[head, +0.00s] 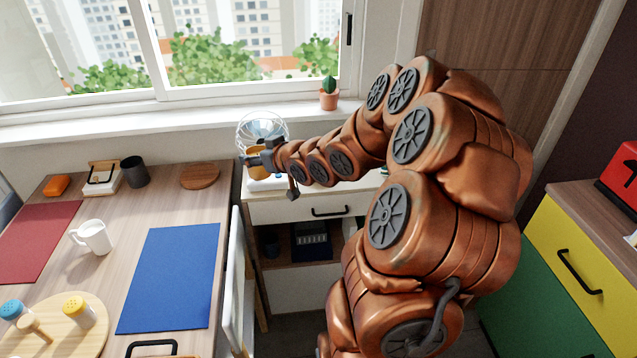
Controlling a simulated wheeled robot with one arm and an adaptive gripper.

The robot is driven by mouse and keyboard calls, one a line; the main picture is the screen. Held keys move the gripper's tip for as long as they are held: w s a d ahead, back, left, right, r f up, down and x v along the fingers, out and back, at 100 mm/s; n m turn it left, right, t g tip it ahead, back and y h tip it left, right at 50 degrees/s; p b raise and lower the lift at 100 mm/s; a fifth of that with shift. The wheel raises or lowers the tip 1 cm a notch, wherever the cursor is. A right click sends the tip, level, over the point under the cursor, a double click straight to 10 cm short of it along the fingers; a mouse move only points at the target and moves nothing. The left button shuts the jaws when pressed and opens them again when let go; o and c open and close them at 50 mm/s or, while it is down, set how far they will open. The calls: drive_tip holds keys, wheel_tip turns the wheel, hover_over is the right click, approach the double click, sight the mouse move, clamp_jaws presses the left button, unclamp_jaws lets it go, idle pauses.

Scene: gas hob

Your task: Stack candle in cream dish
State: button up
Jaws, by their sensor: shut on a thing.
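My gripper (260,161) is at the end of the copper-coloured arm, over the white cabinet below the window. It is shut on a small amber-orange cylinder, which looks like the candle (257,171). The dark fingers hide part of it. The candle is in front of the fan and above or near the cabinet top; I cannot tell whether it touches anything below. I cannot make out the cream dish; my arm and gripper hide much of the cabinet top.
A fan (263,126) stands close behind my gripper. The wooden table (120,245) at left holds a white mug (93,236), a dark cup (134,171), a round wooden board (199,176) and a blue mat (172,278). A potted cactus (329,95) stands on the sill.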

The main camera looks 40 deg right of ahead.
drive_tip(key=s+d+f+m+h+b, duration=0.3)
drive_tip(key=s+d+f+b, duration=0.3)
drive_tip(key=s+d, duration=0.7)
drive_tip(key=shift+w+d+f+p, duration=1.05)
drive_tip(key=shift+w+d+p, duration=0.55)
drive_tip(key=shift+w, duration=0.75)
drive_tip(key=shift+w+d+f+p, duration=1.1)
drive_tip(key=shift+w+d+p, duration=0.5)
drive_tip(key=shift+w, duration=0.8)
drive_tip(key=shift+w+d+f+p, duration=1.05)
drive_tip(key=shift+w+d+p, duration=0.55)
drive_tip(key=shift+w, duration=0.75)
drive_tip(key=shift+a, duration=0.1)
drive_tip(key=o, duration=1.3)
drive_tip(key=shift+f, duration=0.1)
drive_tip(key=shift+o, duration=0.2)
